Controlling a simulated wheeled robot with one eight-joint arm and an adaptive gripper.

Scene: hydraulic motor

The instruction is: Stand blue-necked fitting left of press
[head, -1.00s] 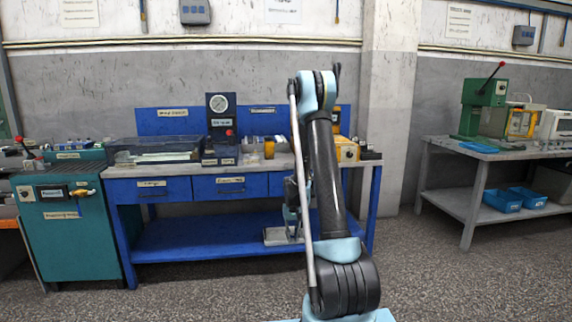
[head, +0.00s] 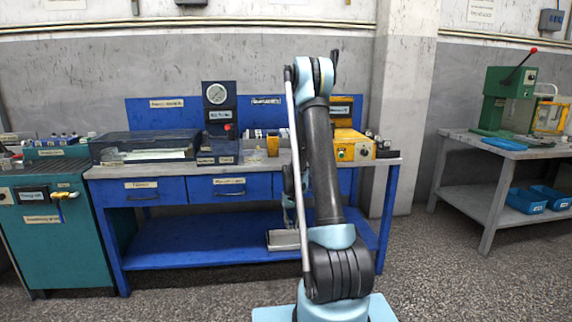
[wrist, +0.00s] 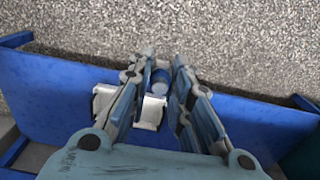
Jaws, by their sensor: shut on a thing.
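My gripper (wrist: 163,60) is shut on a small blue and whitish cylindrical part (wrist: 160,77), seen between its fingers in the wrist view. This looks like the blue-necked fitting; its lower end is hard to make out. In the head view my arm hides most of the gripper and the held part does not show clearly. A green press (head: 508,95) with a red-tipped lever stands on the grey table (head: 480,190) at the right, well apart from my arm.
A blue workbench (head: 160,190) stands ahead, with a gauge unit (head: 217,120), a clear-lidded case (head: 145,148) and a yellow box (head: 350,148) on top. Blue bins (head: 525,201) lie under the right table. Floor between the tables is free.

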